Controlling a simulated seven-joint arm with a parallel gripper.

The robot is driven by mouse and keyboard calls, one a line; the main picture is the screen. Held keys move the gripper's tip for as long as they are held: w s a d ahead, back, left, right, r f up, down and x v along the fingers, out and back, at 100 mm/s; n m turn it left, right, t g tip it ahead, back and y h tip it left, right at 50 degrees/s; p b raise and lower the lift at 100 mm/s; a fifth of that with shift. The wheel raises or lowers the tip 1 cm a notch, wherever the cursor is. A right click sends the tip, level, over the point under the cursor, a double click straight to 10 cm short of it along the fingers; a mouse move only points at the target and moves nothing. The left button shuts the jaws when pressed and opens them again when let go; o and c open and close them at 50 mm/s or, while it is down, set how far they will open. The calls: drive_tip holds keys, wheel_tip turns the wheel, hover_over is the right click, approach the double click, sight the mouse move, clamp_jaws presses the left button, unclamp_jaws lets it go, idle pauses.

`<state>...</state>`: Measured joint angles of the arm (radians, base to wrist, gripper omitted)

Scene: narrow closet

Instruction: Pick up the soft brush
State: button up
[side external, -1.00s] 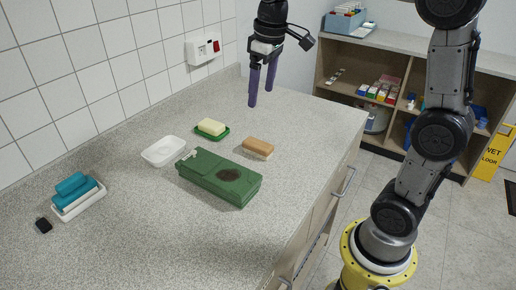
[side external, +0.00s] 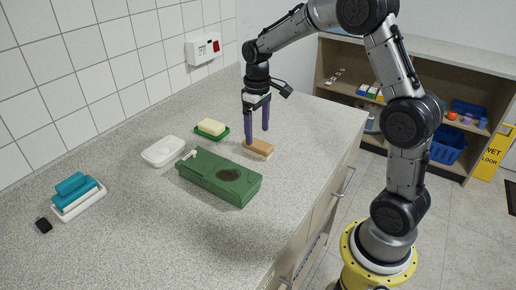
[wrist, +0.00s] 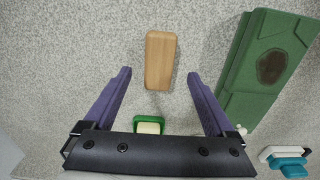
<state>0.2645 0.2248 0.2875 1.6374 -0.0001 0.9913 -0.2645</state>
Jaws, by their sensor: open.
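A tan, wood-coloured block (side external: 259,149), which looks like the back of the soft brush, lies flat on the speckled counter. Its bristles are not visible. In the wrist view the brush (wrist: 159,58) lies lengthwise ahead of the fingertips, centred between their lines. My gripper (side external: 257,138) points down with its two purple fingers spread and nothing between them. In the side view the fingertips overlap the brush's far edge; I cannot tell whether they touch it. In the wrist view the fingers (wrist: 160,76) stand wide apart, with clear counter on both sides of the brush.
A green case (side external: 225,180) with a dark oval patch lies close beside the brush. A cream bar on a green dish (side external: 222,137), a white dish (side external: 163,152) and a blue item in a white tray (side external: 82,208) stand farther left. The counter right of the brush is clear.

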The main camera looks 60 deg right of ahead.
sight(258, 143)
drive_tip(key=shift+f, duration=2.65)
clamp_jaws()
drive_tip(key=shift+r, duration=0.15)
drive_tip(key=shift+r, duration=0.5)
wheel_tip(258, 143, up, 2)
drive_tip(key=shift+s+r, duration=0.1)
drive_tip(key=shift+r, duration=0.1)
drive_tip(key=s+r, duration=0.2)
drive_tip(key=s+a+r, duration=0.1)
drive_tip(key=s+r, duration=0.1)
drive_tip(key=r, duration=0.1)
drive_tip(key=shift+s+r, duration=0.15)
drive_tip(key=shift+s, duration=0.05)
drive_tip(key=s+a+r, duration=0.2)
drive_tip(key=s+r, duration=0.2)
drive_tip(key=s, duration=0.5)
drive_tip(key=shift+a, duration=0.3)
